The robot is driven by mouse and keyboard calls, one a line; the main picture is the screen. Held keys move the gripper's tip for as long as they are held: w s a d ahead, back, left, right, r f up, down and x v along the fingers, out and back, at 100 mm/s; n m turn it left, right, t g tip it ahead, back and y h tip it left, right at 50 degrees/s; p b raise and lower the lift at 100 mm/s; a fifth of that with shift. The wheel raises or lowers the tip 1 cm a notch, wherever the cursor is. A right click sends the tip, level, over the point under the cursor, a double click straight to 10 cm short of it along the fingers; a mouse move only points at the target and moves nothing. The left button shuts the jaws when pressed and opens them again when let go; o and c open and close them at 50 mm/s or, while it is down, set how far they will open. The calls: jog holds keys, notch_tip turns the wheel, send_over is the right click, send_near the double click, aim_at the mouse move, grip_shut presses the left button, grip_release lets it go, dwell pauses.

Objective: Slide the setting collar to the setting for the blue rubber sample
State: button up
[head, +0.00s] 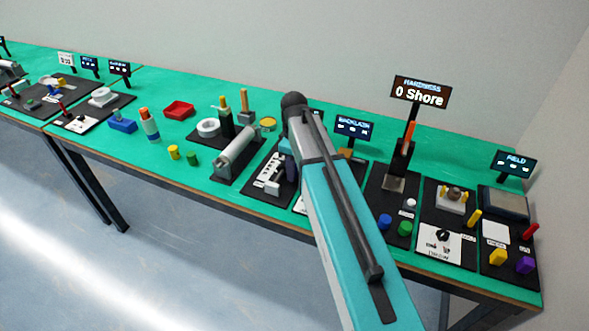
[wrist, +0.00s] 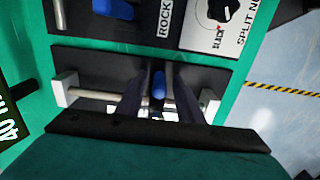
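In the wrist view a pale rod (wrist: 95,93) runs between two white end blocks (wrist: 65,88) over a black board. A blue knob (wrist: 158,84), perhaps the setting collar's, stands at mid-rod. My gripper (wrist: 158,92) has its two dark fingers apart on either side of the knob, with gaps showing; its underside is hidden. In the head view my arm hides much of this station. A blue piece (head: 385,222), possibly the blue rubber sample, lies on the hardness board (head: 376,195) at right, beside a green piece (head: 405,228).
The hardness display (head: 420,92) reads 0 Shore. Other boards stand close on both sides, including a grey roller (head: 235,153) at left. The wrist view shows a ROCK label (wrist: 163,18), a dial card (wrist: 225,25) and a display edge (wrist: 12,122). Floor (wrist: 285,120) lies beyond the table edge.

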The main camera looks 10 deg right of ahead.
dwell(0.3)
notch_tip(320, 180, up, 14)
jog(key=b, duration=0.2)
dwell(0.8)
jog(key=shift+f, duration=0.15)
